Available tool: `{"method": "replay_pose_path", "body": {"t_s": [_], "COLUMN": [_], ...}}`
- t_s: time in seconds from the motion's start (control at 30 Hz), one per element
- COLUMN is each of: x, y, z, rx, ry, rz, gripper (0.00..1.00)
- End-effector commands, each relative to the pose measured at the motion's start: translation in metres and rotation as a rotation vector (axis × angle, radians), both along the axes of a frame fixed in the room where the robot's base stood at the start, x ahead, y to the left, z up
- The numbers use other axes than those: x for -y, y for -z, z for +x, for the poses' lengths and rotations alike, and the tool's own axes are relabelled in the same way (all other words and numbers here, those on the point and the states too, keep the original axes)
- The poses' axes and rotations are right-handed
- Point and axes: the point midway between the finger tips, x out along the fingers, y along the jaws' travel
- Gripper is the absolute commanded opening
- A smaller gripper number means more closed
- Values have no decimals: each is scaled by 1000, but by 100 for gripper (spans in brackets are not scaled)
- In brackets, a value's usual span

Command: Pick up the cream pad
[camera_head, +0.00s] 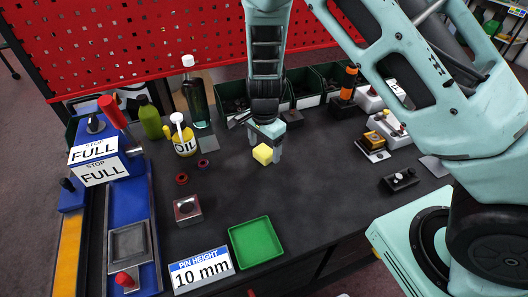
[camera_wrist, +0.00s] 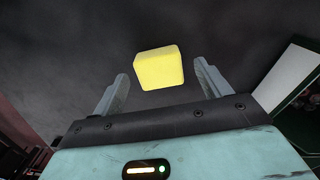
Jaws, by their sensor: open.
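The cream pad (camera_head: 263,154) shows as a pale yellow block at the middle of the dark table. It also shows in the wrist view (camera_wrist: 159,68), above centre and between the lines of the two fingers. My gripper (camera_head: 267,151) points down at the pad, with its fingers just behind and beside it in the head view. In the wrist view the fingers of my gripper (camera_wrist: 163,78) are apart, one on each side of the pad, with gaps between. I cannot tell how far the fingertips are above the table.
A green tray (camera_head: 255,241) and a "10 mm" sign (camera_head: 202,270) are at the front. An oil can (camera_head: 183,138) and a dark bottle (camera_head: 197,98) stand to the left. Green bins (camera_head: 305,88) line the back. The table around the pad is clear.

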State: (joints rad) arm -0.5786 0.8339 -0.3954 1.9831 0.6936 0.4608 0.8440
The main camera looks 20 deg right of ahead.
Motion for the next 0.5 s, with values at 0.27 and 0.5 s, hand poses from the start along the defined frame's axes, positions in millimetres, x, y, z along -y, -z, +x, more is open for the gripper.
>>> {"method": "replay_pose_path", "body": {"t_s": [0.27, 0.5], "x": [0, -1], "y": [19, 19], "z": [0, 0], "rx": [0, 0], "ry": [-1, -1], "rz": [1, 1], "gripper": [76, 51]}}
